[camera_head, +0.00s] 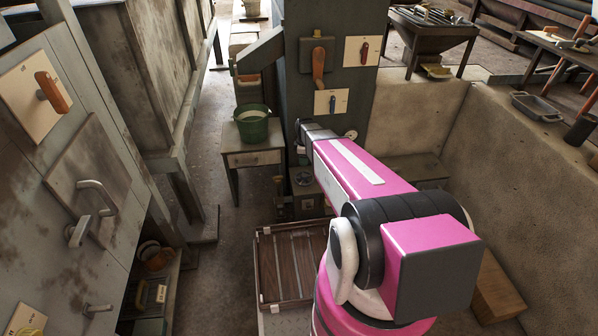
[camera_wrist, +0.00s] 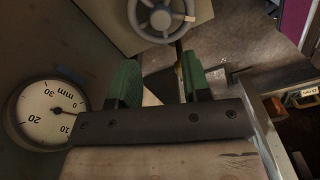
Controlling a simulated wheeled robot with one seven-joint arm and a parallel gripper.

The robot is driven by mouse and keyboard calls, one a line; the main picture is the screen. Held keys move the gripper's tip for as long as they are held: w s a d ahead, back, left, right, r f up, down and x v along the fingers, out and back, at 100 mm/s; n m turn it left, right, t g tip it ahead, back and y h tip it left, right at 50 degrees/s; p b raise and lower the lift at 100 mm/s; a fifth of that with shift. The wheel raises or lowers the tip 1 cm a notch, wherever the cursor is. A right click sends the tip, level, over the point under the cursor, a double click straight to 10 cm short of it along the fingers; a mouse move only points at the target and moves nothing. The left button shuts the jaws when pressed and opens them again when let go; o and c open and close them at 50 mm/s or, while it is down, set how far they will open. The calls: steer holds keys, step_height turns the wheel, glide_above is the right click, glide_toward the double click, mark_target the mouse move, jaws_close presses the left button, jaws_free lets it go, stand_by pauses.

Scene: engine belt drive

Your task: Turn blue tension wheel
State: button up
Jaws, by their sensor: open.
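A blue-grey spoked wheel (camera_wrist: 160,19) is at the top middle of the wrist view, partly cut off by the frame edge. It has a small light handle on its rim. My gripper (camera_wrist: 158,78) has green finger pads set apart, with nothing held between them. The wheel lies beyond the fingertips, apart from them. In the camera_head view, my pink arm reaches to the grey machine column (camera_head: 335,65). The fingers cannot be made out there, and I cannot clearly identify the wheel in that view.
A round mm gauge (camera_wrist: 48,112) is close to the left of my fingers, its needle near 10 to 0. A green bucket (camera_head: 252,124) stands on a small table left of the column. Concrete walls bound the right.

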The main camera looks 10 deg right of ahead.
mark_target(304, 175)
step_height(304, 175, down, 10)
steer(key=shift+f, duration=0.1)
stand_by(0.4)
steer(key=c, duration=0.7)
